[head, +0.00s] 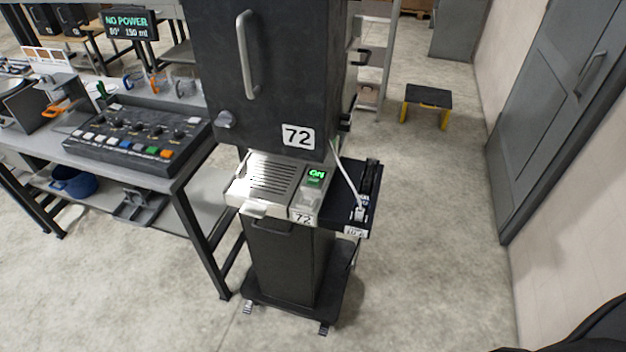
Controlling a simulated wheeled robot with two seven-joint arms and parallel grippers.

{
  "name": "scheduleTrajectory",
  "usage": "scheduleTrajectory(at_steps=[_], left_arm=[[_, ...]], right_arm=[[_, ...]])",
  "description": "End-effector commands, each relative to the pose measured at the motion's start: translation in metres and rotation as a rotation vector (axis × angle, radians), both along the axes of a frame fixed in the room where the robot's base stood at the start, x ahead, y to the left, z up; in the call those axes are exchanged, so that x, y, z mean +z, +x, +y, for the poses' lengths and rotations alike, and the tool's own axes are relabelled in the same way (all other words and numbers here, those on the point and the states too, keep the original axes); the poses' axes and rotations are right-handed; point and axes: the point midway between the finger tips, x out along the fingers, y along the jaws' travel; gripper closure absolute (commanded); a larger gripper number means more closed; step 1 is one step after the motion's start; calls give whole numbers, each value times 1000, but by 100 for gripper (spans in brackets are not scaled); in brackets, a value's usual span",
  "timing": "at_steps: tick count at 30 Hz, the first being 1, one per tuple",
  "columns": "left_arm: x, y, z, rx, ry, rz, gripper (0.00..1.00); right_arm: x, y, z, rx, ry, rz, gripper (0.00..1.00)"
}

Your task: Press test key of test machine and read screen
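A tall black machine (270,90) marked 72 stands in the middle, with a handle on its door and a knob low on its left side. At its base is a metal drip tray (268,182), and beside that a panel with a small lit green display (316,175). A control console (135,137) with coloured keys and several knobs lies on the left bench. A dark screen (129,23) behind it reads "NO POWER" with what looks like "80° 150 ml" below. I cannot tell which key is the test key. Neither of my grippers shows.
A grey bench (185,172) runs along the left, with a blue pot (72,183) on its lower shelf. A white cable (350,175) hangs at the machine's right. A yellow-legged step stool (427,100) and a grey door (560,100) stand right. The floor between is clear.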

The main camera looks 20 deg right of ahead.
Motion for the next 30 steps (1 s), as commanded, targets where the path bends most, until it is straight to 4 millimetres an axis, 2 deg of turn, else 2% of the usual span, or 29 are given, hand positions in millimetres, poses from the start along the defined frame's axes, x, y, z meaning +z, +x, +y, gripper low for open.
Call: scheduleTrajectory(at_steps=[2, 3, 9, 12, 21, 30], left_arm=[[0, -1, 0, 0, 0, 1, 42], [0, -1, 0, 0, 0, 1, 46], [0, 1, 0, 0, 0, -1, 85], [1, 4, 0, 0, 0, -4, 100], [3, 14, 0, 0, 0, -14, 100], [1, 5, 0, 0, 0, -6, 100]], right_arm=[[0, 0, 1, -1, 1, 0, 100], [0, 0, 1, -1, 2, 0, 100], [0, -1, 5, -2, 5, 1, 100], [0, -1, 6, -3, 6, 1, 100], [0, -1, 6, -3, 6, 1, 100], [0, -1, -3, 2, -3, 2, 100]])
